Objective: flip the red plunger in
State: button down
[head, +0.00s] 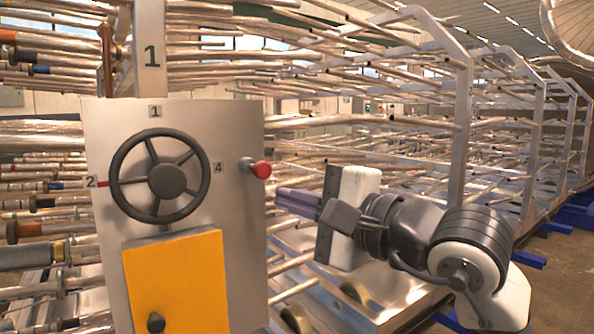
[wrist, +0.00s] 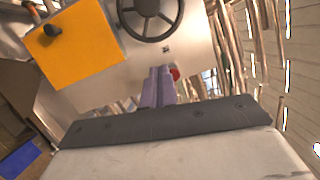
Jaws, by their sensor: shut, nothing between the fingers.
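In the head view the fingertips are a little below and to the right of the plunger. In the wrist view my gripper (wrist: 160,71) points at the panel close to the plunger. I cannot tell whether it touches.
The panel (head: 240,230) carries a black handwheel (head: 170,178) and a yellow box (head: 175,280) with a dark knob (head: 155,322). Metal pipes on racks (head: 460,130) fill the space behind and to the right. Pipe ends crowd the left side.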

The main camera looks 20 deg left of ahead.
aim_at(267, 170)
jog(key=w+d+t, duration=0.1)
jog(key=w+d+t+h, duration=0.1)
jog(key=d, duration=0.1)
jog(key=w+d+t+h, duration=0.1)
jog(key=shift+w+d+r+m, duration=0.15)
jog(key=shift+d+r+m, duration=0.2)
jog(key=shift+r+m, duration=0.05)
jog(key=p+x, duration=0.5)
jog(key=x, duration=0.8)
jog(key=shift+w+a, duration=0.1)
jog(key=shift+w+a+p, duration=0.3)
jog(key=shift+w+a+f, duration=0.1)
jog(key=shift+a+f, duration=0.05)
jog(key=shift+a, duration=0.05)
jog(key=shift+b+x, duration=0.85)
jog(key=shift+x, duration=0.25)
jog(key=shift+w+d, duration=0.1)
